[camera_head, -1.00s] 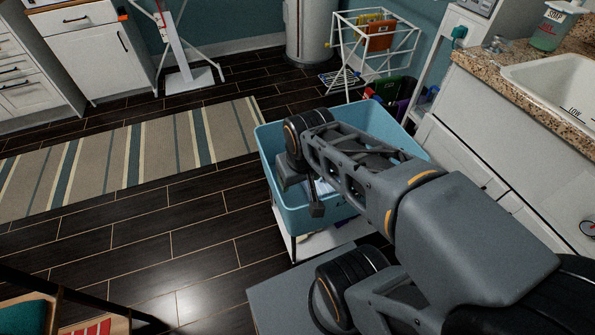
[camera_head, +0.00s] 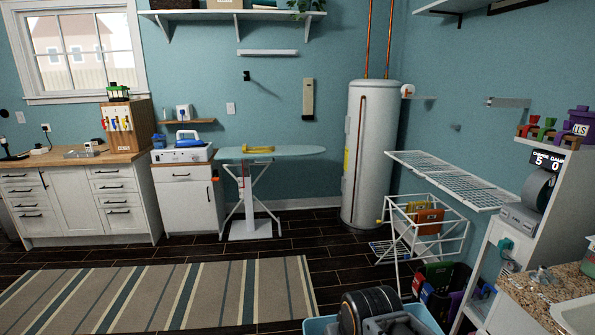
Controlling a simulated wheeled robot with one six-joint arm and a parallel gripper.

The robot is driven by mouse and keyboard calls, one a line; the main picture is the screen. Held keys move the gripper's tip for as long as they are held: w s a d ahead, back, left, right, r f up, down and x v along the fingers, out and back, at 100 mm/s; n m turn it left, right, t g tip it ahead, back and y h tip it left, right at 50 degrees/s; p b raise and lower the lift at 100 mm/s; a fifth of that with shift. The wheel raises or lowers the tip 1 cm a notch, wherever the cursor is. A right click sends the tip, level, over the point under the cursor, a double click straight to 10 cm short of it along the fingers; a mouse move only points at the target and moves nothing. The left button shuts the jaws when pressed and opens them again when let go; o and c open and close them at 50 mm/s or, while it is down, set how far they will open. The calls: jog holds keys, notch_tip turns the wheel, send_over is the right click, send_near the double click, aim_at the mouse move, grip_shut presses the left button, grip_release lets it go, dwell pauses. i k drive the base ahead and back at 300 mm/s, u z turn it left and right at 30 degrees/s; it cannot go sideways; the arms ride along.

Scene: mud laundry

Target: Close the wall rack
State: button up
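The wall rack (camera_head: 449,178) is a white wire grid on the right-hand wall. It stands folded out, roughly level, above a white floor drying rack (camera_head: 452,238). My arm shows only as a dark joint at the bottom edge, over a blue tub (camera_head: 321,325). My gripper is out of view below the picture, so its fingers cannot be seen. Nothing of mine touches the wall rack in view.
A white water heater (camera_head: 370,150) stands left of the wall rack. A white shelf unit (camera_head: 517,240) and granite counter (camera_head: 540,290) are at right. Colored bins (camera_head: 440,285) sit below the drying rack. The striped rug (camera_head: 165,295) area is clear.

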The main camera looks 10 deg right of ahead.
aim_at(424, 175)
jog(key=z, duration=0.9)
jog(key=k, duration=2.9)
jog(key=u, duration=0.75)
jog(key=i, duration=7.15)
